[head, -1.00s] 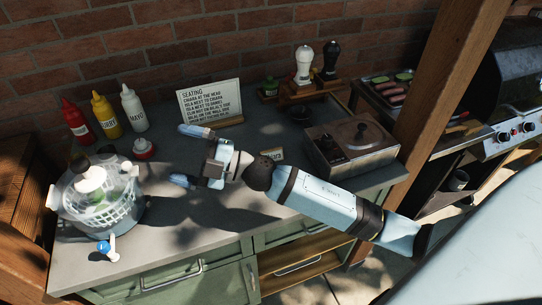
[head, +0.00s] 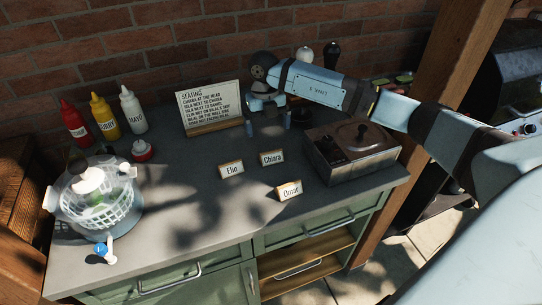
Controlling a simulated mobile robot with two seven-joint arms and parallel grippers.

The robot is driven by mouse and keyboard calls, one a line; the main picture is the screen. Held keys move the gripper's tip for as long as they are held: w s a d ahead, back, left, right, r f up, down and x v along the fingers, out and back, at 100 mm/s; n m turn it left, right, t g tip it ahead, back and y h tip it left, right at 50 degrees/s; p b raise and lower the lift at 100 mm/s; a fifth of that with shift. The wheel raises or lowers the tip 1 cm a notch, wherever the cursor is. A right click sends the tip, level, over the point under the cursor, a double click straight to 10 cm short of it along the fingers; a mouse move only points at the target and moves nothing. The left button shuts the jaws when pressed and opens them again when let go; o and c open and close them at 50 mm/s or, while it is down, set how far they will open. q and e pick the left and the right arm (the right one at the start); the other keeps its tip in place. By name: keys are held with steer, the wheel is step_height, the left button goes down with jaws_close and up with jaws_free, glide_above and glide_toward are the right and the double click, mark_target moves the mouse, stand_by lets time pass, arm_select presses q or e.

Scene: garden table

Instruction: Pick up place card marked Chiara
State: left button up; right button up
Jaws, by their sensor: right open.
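The place card marked Chiara (head: 272,158) stands upright on the grey counter, right of centre. The card marked Elin (head: 231,169) stands to its left. The card marked Omar (head: 288,190) stands in front of it, nearer the counter's front edge. My right gripper (head: 269,127) is open and empty behind the Chiara card, pointing down towards the counter, apart from the card. My left gripper is not in view.
The seating sign (head: 209,107) stands near the brick wall. A metal box with a knobbed lid (head: 352,151) is right of the cards. Sauce bottles (head: 104,116) and a salad spinner (head: 96,200) are at left. The counter's left middle is clear.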

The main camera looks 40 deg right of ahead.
mark_target(271, 152)
steer(key=f, duration=0.4)
steer(key=shift+s+f, duration=0.2)
steer(key=shift+s, duration=0.15)
steer(key=shift+s+d+f+p, duration=0.1)
steer(key=shift+f+p, duration=0.1)
steer(key=shift+f, duration=0.65)
steer(key=shift+s+f+p, duration=0.15)
steer(key=shift+f+p, duration=0.05)
steer(key=shift+f, duration=0.7)
steer(key=shift+s+d+f+p, duration=0.1)
steer(key=shift+f+p, duration=0.1)
steer(key=shift+f, duration=0.65)
steer(key=c, duration=0.9)
